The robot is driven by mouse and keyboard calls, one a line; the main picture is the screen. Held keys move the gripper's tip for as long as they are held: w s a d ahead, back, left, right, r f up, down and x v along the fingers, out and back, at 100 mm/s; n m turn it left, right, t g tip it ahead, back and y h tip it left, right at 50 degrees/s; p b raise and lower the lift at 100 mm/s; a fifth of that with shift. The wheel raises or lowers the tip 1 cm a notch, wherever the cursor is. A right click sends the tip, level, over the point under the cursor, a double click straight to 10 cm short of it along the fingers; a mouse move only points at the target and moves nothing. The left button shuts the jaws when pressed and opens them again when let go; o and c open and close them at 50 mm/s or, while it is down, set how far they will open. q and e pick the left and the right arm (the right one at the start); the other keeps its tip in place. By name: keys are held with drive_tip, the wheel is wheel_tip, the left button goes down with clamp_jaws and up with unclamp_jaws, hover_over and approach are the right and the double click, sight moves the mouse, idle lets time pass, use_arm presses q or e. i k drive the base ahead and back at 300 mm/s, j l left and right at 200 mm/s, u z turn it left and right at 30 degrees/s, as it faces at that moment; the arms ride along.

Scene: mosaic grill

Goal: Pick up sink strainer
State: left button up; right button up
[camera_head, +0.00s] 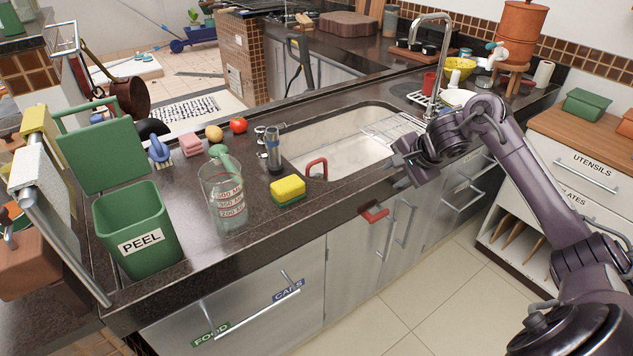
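I cannot make out the sink strainer for certain. The sink (340,158) is a pale basin in the dark counter, and its right part is partly hidden by my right arm. A red loop-shaped handle (316,168) stands at the sink's near left edge; what it belongs to is unclear. A wire rack (385,128) lies over the sink's far right part. My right gripper (408,162) hovers near the sink's right front edge, and its finger gap is not clear. It shows no held object. My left gripper is out of view.
A yellow-green sponge (288,189), a glass measuring jug (228,202) and a green PEEL bin (138,230) stand on the counter left of the sink. A tall faucet (434,65) rises behind it. A red loop (374,212) hangs at the cabinet front below my gripper.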

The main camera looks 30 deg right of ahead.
sight(318, 177)
drive_tip(key=i, duration=1)
